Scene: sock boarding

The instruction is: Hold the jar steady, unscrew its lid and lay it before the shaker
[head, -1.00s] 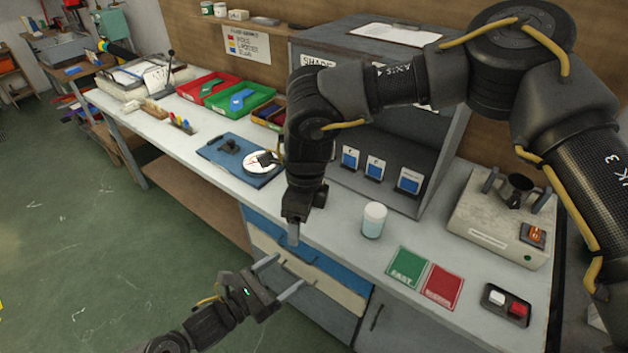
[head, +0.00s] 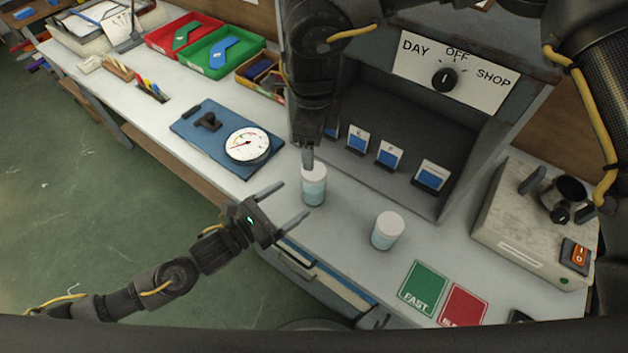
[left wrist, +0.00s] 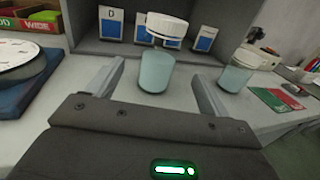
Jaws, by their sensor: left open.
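A jar with a white lid and pale blue contents (head: 315,193) stands upright on the bench. A second, similar lidded jar (head: 386,235) stands to its right. My left gripper (head: 292,202) is open and empty, its fingers pointing at the first jar, just short of it. In the left wrist view the first jar (left wrist: 156,72) shows beyond and between the two fingers. My right gripper (head: 308,158) points down at the first jar's lid; whether it touches or grips is unclear. A beige machine (head: 510,215), probably the shaker, stands at the right with a dark cup-shaped holder on top.
A grey cabinet (head: 455,70) with a dial and several blue-and-white cards stands behind the jars. A blue board (head: 190,128) with a round gauge (head: 247,145) lies left. Green (head: 424,286) and red (head: 463,305) cards lie at the front right. Bare bench lies between second jar and machine.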

